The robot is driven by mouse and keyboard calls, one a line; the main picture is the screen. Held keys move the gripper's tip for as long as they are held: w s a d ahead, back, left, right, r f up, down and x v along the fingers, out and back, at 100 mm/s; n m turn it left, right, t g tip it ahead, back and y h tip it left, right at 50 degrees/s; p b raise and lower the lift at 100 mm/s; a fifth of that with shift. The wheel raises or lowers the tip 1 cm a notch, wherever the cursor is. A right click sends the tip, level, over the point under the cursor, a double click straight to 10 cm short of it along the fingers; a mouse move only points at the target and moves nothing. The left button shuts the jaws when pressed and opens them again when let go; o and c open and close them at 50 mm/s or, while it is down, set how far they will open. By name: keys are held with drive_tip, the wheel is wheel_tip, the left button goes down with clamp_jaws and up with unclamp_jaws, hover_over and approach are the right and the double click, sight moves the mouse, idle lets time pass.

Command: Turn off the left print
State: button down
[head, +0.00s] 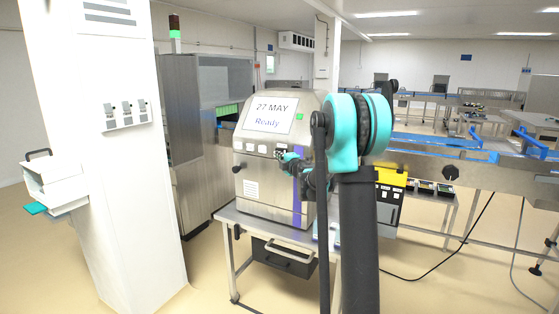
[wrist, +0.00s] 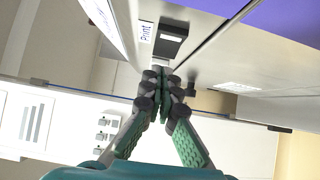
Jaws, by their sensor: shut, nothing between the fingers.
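A steel printer (head: 255,172) stands on a small table, its screen (head: 269,115) reading "27 MAY Ready". A row of small controls runs below the screen. In the wrist view a black switch (wrist: 173,40) with a pale patch sits beside a label (wrist: 146,33) reading "Print". My gripper (head: 284,156) is at the right end of the control row in the head view. In the wrist view its fingertips (wrist: 162,80) are together and empty, close to the switch panel. I cannot tell whether they touch it. The switch's on or off position is unclear.
A white pillar (head: 100,190) with wall switches (head: 127,112) stands at the left. A tall steel cabinet (head: 190,130) is behind the printer. A conveyor with blue rails (head: 440,143) runs at the right. A black knob (head: 236,169) sticks out from the printer's left side.

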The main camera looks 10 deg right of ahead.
drive_tip(key=shift+w+d, duration=0.35)
drive_tip(key=shift+w, duration=0.45)
